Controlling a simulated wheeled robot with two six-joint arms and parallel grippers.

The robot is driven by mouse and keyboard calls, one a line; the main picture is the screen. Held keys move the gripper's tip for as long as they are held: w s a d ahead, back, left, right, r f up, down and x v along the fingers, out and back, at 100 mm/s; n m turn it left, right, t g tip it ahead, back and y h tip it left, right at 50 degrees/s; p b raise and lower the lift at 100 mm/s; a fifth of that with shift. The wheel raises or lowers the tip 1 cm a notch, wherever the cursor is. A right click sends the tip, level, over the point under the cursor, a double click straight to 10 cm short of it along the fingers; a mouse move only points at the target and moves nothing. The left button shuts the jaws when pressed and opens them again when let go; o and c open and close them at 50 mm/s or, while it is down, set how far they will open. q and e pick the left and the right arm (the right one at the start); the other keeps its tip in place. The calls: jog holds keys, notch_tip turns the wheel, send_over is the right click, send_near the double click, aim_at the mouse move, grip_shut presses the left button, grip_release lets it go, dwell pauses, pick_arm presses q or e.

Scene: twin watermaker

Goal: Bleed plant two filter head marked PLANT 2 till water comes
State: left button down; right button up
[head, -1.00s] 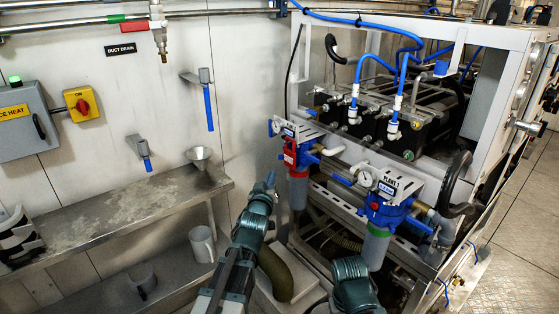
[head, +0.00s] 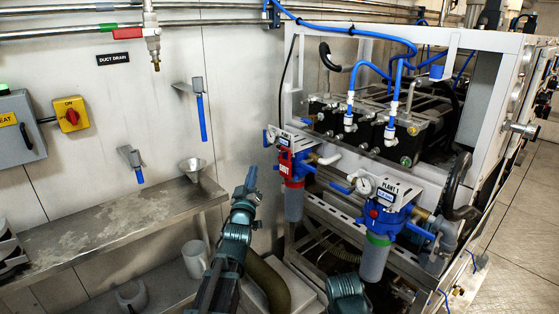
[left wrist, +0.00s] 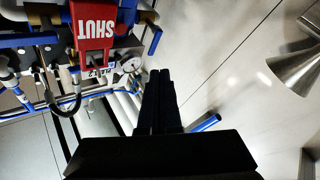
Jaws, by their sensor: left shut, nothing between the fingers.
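In the left wrist view a red tag reading SHUT (left wrist: 92,28) hangs upside down beside a small plate (left wrist: 98,72) that seems to end in "2". A blue filter head marked PLANT 1 (head: 385,212) stands to its right. My left gripper (head: 251,172) is shut and empty, left of the red head and apart from it; its fingers show in the wrist view (left wrist: 160,78). My right gripper is not visible.
A steel shelf (head: 105,232) runs along the left wall, with a funnel (head: 193,167) at its right end and a mug (head: 195,258) below. Blue-handled wall fittings (head: 201,115) are above it. Blue hoses (head: 352,82) cross the machine.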

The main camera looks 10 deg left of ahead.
pick_arm(q)
jog(key=w+d, duration=0.4)
jog(key=w, duration=0.2)
jog(key=shift+d, duration=0.35)
dwell(1.9)
jog(key=shift+w+d, duration=0.25)
jog(key=shift+w, duration=0.05)
jog(key=shift+w+d, duration=0.3)
jog(key=shift+w, duration=0.1)
dwell(0.8)
jog(key=shift+s, duration=0.1)
dwell(1.1)
jog(key=shift+s+a, duration=0.55)
jog(key=shift+s, duration=0.1)
jog(key=shift+s+a, duration=0.8)
jog(key=shift+s, duration=0.2)
jog(key=shift+s+a, duration=0.75)
jog(key=shift+s, duration=0.25)
